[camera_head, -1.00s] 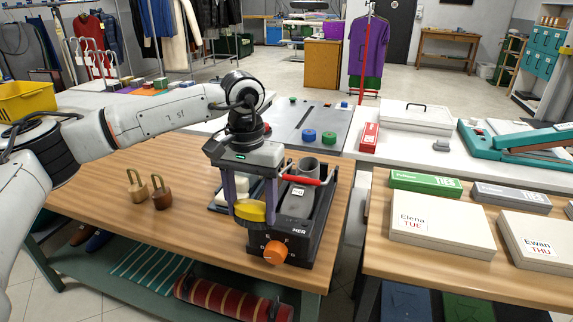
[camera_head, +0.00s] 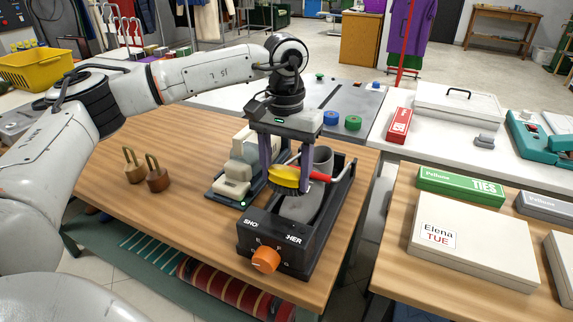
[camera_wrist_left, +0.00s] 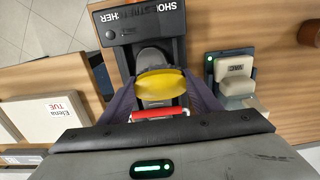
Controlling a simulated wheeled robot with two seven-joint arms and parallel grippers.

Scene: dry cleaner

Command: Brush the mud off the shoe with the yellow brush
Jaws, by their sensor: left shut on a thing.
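My left gripper (camera_head: 287,178) is shut on the yellow brush (camera_head: 286,178), whose dark bristles point down. The brush also shows between the fingers in the left wrist view (camera_wrist_left: 161,83). The grey shoe (camera_head: 300,206) sits in a black holder (camera_head: 270,242) with an orange knob on its front. The brush is over the shoe, close to its upper; I cannot tell whether the bristles touch it. The brush and fingers hide part of the shoe, and I cannot make out any mud. My right gripper is not in view.
A cream device marked VAC (camera_wrist_left: 235,72) stands beside the holder on a dark base. Two padlocks (camera_head: 158,175) stand on the wooden table (camera_head: 200,160) to the left. A red-handled part (camera_wrist_left: 160,114) lies at the holder's back. A box labelled Elena (camera_head: 470,240) is on the right table.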

